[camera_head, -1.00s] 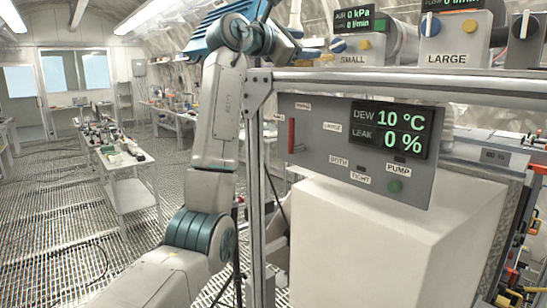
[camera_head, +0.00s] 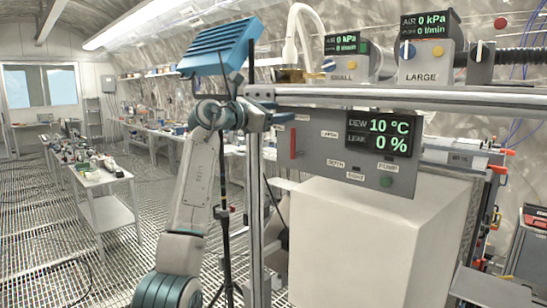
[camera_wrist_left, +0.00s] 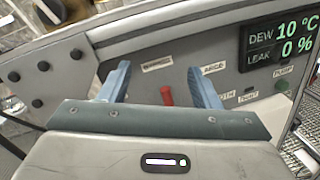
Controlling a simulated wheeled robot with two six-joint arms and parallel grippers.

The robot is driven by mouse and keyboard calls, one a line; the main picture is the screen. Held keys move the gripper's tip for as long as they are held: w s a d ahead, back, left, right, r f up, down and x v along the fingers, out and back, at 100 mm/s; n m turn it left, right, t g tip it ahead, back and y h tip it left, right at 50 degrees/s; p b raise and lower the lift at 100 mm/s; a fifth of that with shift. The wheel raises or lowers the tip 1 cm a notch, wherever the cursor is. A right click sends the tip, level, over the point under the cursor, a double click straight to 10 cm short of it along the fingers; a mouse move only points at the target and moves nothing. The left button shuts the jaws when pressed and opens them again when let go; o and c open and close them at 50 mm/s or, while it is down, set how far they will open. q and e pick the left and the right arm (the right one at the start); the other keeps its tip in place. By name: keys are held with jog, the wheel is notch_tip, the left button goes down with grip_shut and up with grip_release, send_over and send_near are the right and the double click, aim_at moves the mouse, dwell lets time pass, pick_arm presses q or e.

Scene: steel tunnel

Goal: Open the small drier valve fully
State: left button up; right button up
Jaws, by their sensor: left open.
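The small drier unit (camera_head: 343,68), labelled SMALL, stands on the rail at top centre of the head view. Its front has a blue knob (camera_head: 329,66) and a yellow knob (camera_head: 351,63); I cannot tell which part is the valve. Its screen reads 0 kPa. My left gripper (camera_head: 284,118) is below and left of it, by the left end of the grey panel (camera_head: 320,165). In the left wrist view its blue fingers (camera_wrist_left: 162,84) are apart, with a red lever (camera_wrist_left: 167,96) in the gap between them. No contact is visible. My right gripper is not in view.
The large unit (camera_head: 425,64) stands right of the small one. A metal rail (camera_head: 380,96) runs above the panel. A white block (camera_head: 345,245) is below. A blue box (camera_head: 220,46) is above my arm. Side tables (camera_head: 108,205) are at left, with open floor between.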

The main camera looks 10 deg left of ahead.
pick_arm(q)
notch_tip(320, 180, down, 12)
jog(key=w+n+h, duration=0.1)
jog(key=w+n, duration=0.1)
jog(key=n, duration=0.1)
jog(key=shift+w+n+b, duration=0.3)
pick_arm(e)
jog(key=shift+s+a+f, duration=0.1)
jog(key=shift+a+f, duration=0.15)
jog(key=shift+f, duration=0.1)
pick_arm(q)
jog(key=shift+r, duration=0.1)
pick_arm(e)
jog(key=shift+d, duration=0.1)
